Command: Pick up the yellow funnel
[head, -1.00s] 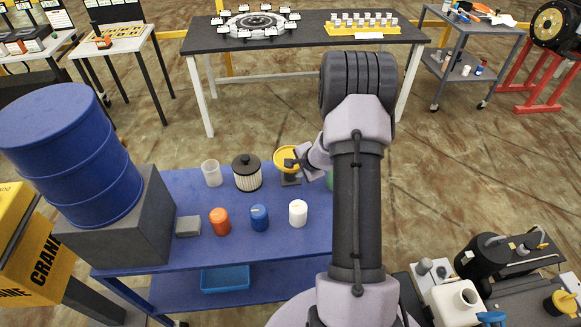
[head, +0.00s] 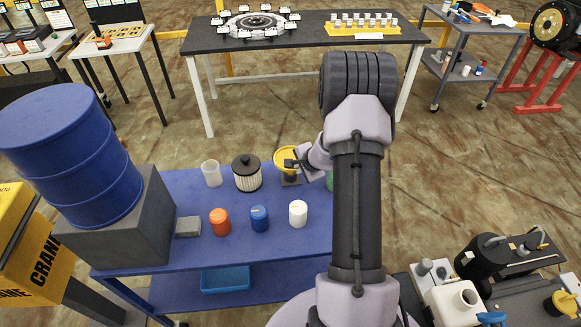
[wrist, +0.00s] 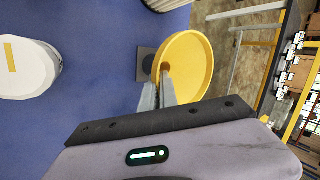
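The yellow funnel (head: 284,155) stands at the back of the blue cart, on a small dark grey stand (head: 290,180). In the wrist view the funnel's wide bowl (wrist: 195,65) opens toward the camera, and the stand's grey plate (wrist: 145,64) shows behind it. My gripper (head: 291,164) is at the funnel's near right side. In the wrist view my gripper's fingers (wrist: 159,92) are close together at the rim, one inside the bowl and one outside, with the funnel wall between them. The exact contact is small and partly hidden.
The blue cart top (head: 185,255) also holds a black-lidded filter (head: 247,175), a clear cup (head: 211,174), orange (head: 220,222), blue (head: 260,218) and white (head: 298,213) containers, and a grey block (head: 188,227). A blue drum (head: 70,155) stands left. Green shows behind my arm.

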